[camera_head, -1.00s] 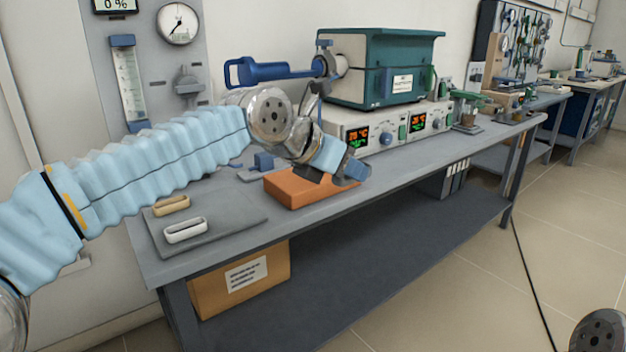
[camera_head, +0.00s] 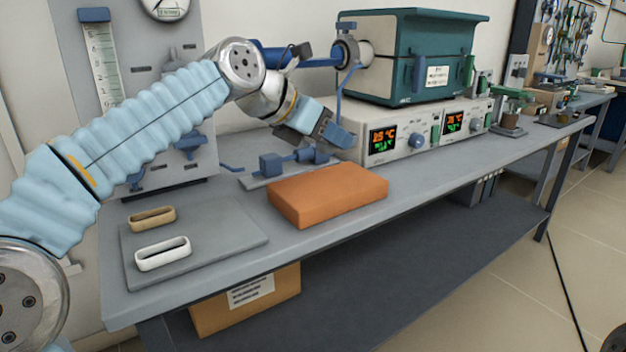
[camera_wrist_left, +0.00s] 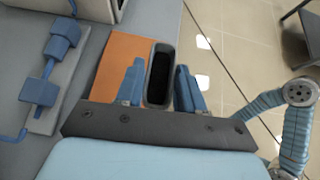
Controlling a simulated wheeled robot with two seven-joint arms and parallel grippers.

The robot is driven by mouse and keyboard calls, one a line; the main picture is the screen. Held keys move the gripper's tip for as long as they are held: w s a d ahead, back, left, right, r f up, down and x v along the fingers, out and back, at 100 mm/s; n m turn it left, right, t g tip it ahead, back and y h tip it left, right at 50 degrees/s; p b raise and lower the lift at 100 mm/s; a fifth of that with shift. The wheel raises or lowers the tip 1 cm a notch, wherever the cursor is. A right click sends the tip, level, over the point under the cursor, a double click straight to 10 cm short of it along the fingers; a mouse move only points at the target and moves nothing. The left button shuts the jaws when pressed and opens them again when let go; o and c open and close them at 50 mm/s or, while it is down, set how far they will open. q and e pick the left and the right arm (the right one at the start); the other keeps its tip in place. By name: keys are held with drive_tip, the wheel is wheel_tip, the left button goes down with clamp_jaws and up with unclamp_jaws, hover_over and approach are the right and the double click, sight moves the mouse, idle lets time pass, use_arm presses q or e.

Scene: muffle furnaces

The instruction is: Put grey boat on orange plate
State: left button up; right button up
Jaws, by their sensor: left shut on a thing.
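The orange plate (camera_head: 328,195) is a thick block lying on the grey bench, and it also shows below the gripper in the left wrist view (camera_wrist_left: 112,62). My left gripper (camera_head: 335,138) hangs above and behind the plate in the head view. In the left wrist view its blue fingers (camera_wrist_left: 161,88) are closed on the sides of the grey boat (camera_wrist_left: 160,72), a dark, long, hollow dish. The boat overlaps the plate's right side there; its height above it is hard to judge. I cannot make out the boat in the head view. My right gripper is not in view.
A cream boat (camera_head: 163,253) and a tan boat (camera_head: 152,219) sit on a grey mat (camera_head: 215,243) at left. A blue fixture (camera_head: 272,165) stands behind the plate. A green furnace (camera_head: 415,60) on its control unit (camera_head: 420,130) stands at the back. The front bench strip is clear.

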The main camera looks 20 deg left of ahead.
use_arm(q)
drive_tip(key=b, duration=0.2)
hover_over(308, 188)
drive_tip(key=f, duration=0.5)
drive_tip(key=shift+d+f, duration=0.25)
drive_tip(key=shift+d, duration=0.15)
drive_tip(key=shift+w+a+f+b, duration=0.15)
drive_tip(key=shift+f+b, duration=0.25)
drive_tip(key=shift+f, duration=0.5)
drive_tip(key=shift+a+f+b, duration=0.1)
drive_tip(key=shift+f+b, duration=0.3)
drive_tip(key=shift+f, duration=0.5)
drive_tip(key=shift+f, duration=0.1)
drive_tip(key=o, duration=1)
drive_tip(key=shift+s+a+r, duration=0.15)
drive_tip(key=shift+s+r, duration=0.1)
drive_tip(key=shift+r, duration=0.1)
drive_tip(key=p+v, duration=0.1)
drive_tip(key=v, duration=1)
drive_tip(key=shift+s+a+r+p, duration=0.1)
drive_tip(key=shift+p, duration=0.2)
